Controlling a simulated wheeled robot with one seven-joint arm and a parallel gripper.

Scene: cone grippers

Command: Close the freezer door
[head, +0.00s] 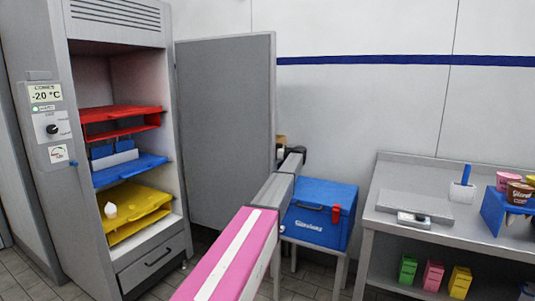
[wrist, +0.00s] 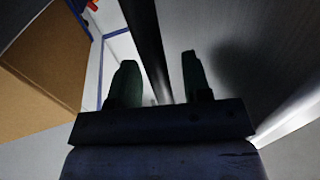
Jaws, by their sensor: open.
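The freezer (head: 120,225) stands at the left with its interior exposed. Its grey door (head: 225,130) is swung wide open to the right of the cabinet. My arm reaches across to the door's free right edge. My gripper (wrist: 157,75) is open, its two dark green fingers apart in the wrist view. A dark strip, apparently the door's edge, runs between the fingers, with a grey panel (wrist: 250,70) to the right. I cannot tell whether either finger touches it. In the head view the fingertips are hidden near the door's edge.
Inside the freezer are a red tray (head: 120,112), a blue tray (head: 130,170) and a yellow tray (head: 135,212). A blue cooler box (head: 315,222) sits on a stand just right of my arm. A steel table (head: 440,225) stands farther right.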

